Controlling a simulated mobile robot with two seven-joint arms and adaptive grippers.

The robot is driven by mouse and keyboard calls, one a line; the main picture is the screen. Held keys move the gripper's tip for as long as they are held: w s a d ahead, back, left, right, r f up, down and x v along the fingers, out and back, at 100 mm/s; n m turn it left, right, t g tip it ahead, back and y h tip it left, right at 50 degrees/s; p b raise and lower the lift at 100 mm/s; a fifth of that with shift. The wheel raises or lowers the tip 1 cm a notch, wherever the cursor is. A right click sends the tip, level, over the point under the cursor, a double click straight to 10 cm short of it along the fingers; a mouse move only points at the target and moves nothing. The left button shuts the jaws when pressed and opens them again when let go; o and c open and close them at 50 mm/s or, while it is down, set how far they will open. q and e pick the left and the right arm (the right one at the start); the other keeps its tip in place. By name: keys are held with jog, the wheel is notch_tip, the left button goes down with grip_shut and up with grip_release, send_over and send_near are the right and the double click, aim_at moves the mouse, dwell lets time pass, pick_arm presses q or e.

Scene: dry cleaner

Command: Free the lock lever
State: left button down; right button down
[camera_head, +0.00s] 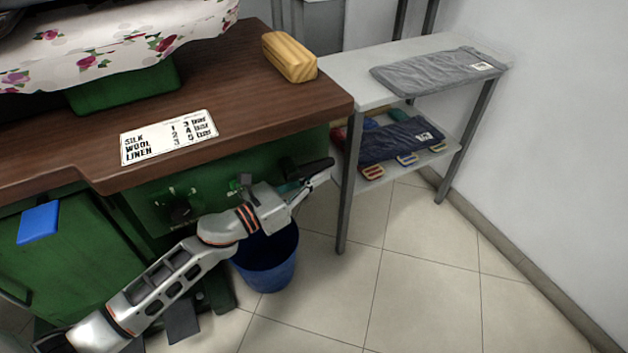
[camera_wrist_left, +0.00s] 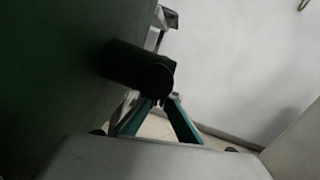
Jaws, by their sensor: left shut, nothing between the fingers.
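A dark lever (camera_head: 314,168) sticks out from the right end of the green machine front (camera_head: 150,200), just under the brown top; I take it to be the lock lever. In the left wrist view a dark rounded bar (camera_wrist_left: 140,68) stands out from the green panel, its blunt end towards the fingers. My left gripper (camera_head: 318,180) is shut and empty, just below and in front of the lever. In the left wrist view its teal fingers (camera_wrist_left: 160,101) meet close to the bar's end; I cannot tell if they touch it. My right gripper is not in view.
A grey shelf unit (camera_head: 345,200) with folded cloth stands close right of the gripper. A blue bucket (camera_head: 266,270) sits on the floor below my arm. A price card (camera_head: 168,137) and a yellow block (camera_head: 289,57) lie on the brown top. Tiled floor at the front right is clear.

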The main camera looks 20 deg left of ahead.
pick_arm(q)
jog(key=shift+w+d+r, duration=0.15)
jog(key=shift+r, duration=0.25)
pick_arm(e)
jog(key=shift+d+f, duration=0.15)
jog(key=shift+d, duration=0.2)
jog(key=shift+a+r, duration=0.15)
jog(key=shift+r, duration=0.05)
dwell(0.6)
pick_arm(q)
jog(key=shift+f, duration=0.1)
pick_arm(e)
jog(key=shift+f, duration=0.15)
